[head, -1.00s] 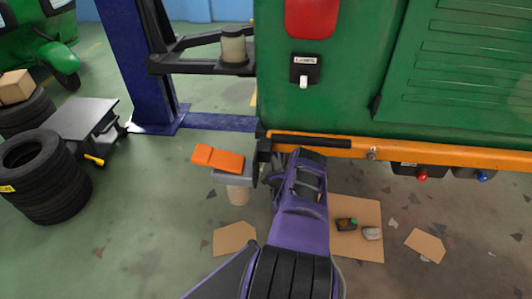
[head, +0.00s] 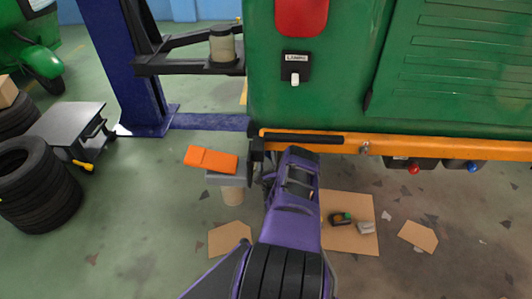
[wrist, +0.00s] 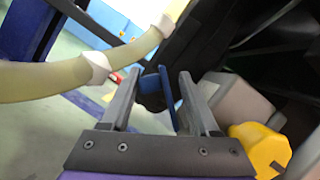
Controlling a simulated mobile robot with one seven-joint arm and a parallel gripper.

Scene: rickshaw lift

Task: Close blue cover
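A blue flat piece, which looks like the blue cover (wrist: 167,97), stands edge-on beside a dark round part in the wrist view. My gripper (wrist: 158,76) is open, with its two grey fingers apart. The blue piece shows between the fingers, closer to the right one; I cannot tell whether it touches. In the head view my purple arm reaches under the orange bumper (head: 420,147) of the green vehicle (head: 330,105). There the gripper and the blue piece are hidden behind the arm and bumper.
A yellow part (wrist: 262,150) and grey boxes sit close right of my gripper, with a pale hose (wrist: 70,72) at left. Red (head: 414,169) and blue (head: 473,167) knobs hang under the bumper. A lift arm with an orange pad (head: 211,160) stands left of my arm.

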